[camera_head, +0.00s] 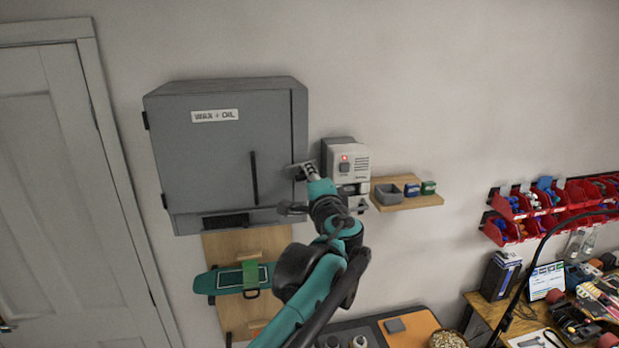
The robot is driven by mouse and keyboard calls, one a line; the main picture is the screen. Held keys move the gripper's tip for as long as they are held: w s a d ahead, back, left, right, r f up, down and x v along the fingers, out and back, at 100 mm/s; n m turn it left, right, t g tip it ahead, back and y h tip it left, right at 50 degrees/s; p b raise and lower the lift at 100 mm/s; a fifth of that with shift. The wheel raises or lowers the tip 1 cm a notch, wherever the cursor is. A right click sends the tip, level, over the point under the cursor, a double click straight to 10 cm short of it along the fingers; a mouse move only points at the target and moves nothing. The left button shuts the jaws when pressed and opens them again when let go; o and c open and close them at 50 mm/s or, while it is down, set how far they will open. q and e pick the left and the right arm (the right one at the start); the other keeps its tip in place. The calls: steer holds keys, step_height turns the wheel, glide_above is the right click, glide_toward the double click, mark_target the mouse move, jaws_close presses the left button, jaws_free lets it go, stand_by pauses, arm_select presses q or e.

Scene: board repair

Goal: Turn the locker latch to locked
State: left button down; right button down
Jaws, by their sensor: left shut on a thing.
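The grey locker (205,160) hangs on the wall at the left with its door closed. It has a "WAX + OIL" label (215,116) and a dark vertical handle (254,178). My left gripper (302,171) is at the right edge of the locker, to the right of the handle. It is shut on a small part there, which I take to be the latch. The fingers mostly hide that part, so I cannot tell which way it is turned. My right gripper is not in view.
A white wall unit with a red light (346,162) is close to the right of my gripper. A small shelf (425,202) holds a grey bin and small boxes. A green skateboard deck (225,281) hangs below the locker. Red bins (510,207) are far right.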

arm_select(q)
steer(key=shift+f+m, duration=0.15)
steer(key=shift+m, duration=0.75)
steer(key=c, duration=1.6)
jaws_free()
steer(key=shift+c, duration=0.2)
steer(key=s+d, duration=0.2)
steer(key=s, duration=0.9)
steer(key=shift+s+d, duration=0.2)
steer(key=shift+s, duration=0.2)
